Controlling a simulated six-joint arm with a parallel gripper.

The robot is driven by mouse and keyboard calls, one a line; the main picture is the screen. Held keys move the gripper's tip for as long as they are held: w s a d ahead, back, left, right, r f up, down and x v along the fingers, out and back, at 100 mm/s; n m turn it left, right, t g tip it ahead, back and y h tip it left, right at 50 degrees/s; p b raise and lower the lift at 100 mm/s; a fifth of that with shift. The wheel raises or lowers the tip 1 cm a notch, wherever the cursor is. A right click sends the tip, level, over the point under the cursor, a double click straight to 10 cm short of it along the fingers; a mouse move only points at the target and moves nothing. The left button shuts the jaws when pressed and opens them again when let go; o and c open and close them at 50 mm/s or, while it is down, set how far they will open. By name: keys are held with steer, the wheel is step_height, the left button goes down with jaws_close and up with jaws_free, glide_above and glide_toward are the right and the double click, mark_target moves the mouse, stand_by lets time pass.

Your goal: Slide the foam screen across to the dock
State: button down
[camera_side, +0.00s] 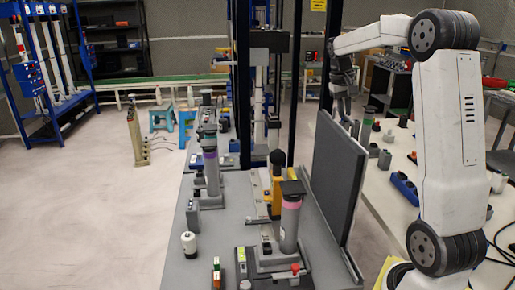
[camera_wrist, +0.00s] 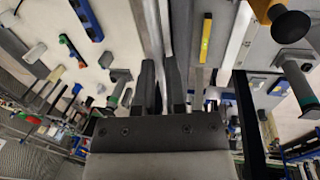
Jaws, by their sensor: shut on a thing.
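The foam screen (camera_side: 337,182) is a dark grey upright panel standing near the right edge of the grey table in the side view. In the wrist view the screen (camera_wrist: 154,32) shows nearly edge-on, running up from between my fingers. My gripper (camera_side: 343,112) is at the screen's top edge, partly hidden behind it in the side view. In the wrist view my gripper (camera_wrist: 158,84) has its two dark fingers close together, shut on the screen's edge. I cannot tell which thing is the dock.
A grey cylinder with a pink band (camera_side: 290,222) stands left of the screen, beside a yellow-handled tool (camera_side: 276,186). A white jar (camera_side: 189,244) stands at the table's left edge. Dark posts rise behind. A pale table with a blue holder (camera_side: 404,188) lies to the right.

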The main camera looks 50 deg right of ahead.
glide_above(355, 143)
stand_by(0.7)
steer(key=c, duration=0.7)
jaws_free()
steer(key=shift+w+r, duration=0.1)
steer(key=shift+r, duration=0.05)
steer(key=shift+w+a+r, duration=0.15)
steer(key=shift+r, duration=1.1)
steer(key=shift+w+a+r, duration=0.2)
steer(key=shift+r, duration=1.05)
steer(key=shift+w+a+r, duration=0.15)
steer(key=shift+r, duration=1.1)
